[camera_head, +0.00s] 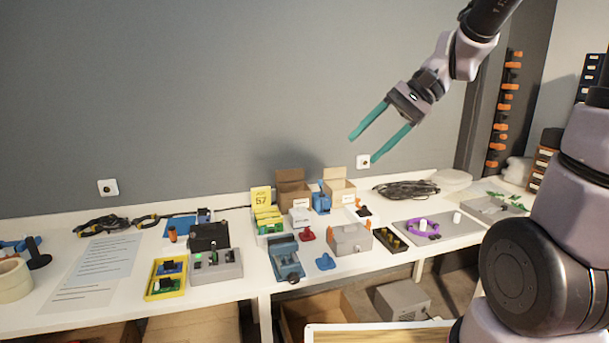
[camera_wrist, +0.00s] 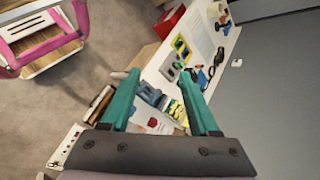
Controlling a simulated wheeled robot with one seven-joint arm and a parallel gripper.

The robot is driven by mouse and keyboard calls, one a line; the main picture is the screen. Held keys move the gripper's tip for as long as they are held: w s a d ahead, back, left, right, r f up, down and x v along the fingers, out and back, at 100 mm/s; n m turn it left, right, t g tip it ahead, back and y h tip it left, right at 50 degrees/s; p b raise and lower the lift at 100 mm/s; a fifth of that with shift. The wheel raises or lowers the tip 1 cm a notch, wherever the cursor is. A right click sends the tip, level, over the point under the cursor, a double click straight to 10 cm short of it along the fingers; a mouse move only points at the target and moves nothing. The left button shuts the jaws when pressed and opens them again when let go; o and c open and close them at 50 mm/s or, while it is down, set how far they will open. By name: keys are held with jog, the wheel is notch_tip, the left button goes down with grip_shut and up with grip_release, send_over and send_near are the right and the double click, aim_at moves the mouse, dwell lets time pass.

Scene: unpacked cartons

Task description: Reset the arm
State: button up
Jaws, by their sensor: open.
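My gripper (camera_head: 380,137) has two long teal fingers and is raised in the air above the right half of the white bench. The fingers are spread apart and point down and to the left. Nothing is between them. In the wrist view my gripper (camera_wrist: 166,90) also shows its teal fingers open and empty, with the bench and floor far below. The gripper touches nothing. My arm comes in from the upper right of the head view.
The white bench (camera_head: 335,280) is crowded with two open cartons (camera_head: 293,191), a grey box (camera_head: 350,238), a blue device (camera_head: 286,260), a yellow tray (camera_head: 165,279) and black cables (camera_head: 405,190). A grey wall stands behind. A pink-framed cart (camera_wrist: 40,38) stands on the floor.

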jog(key=s+d+r+n+t+h, duration=0.1)
jog(key=s+d+r+t+h, duration=0.1)
jog(key=d, duration=0.4)
jog(key=s+d+r+t+h, duration=0.3)
jog(key=d+r+t+h, duration=0.1)
jog(key=d+t, duration=0.1)
jog(key=shift+s+d+r+n+h, duration=0.2)
jog(key=shift+s+d+n+h, duration=0.1)
jog(key=shift+d+n, duration=0.1)
jog(key=shift+t, duration=0.3)
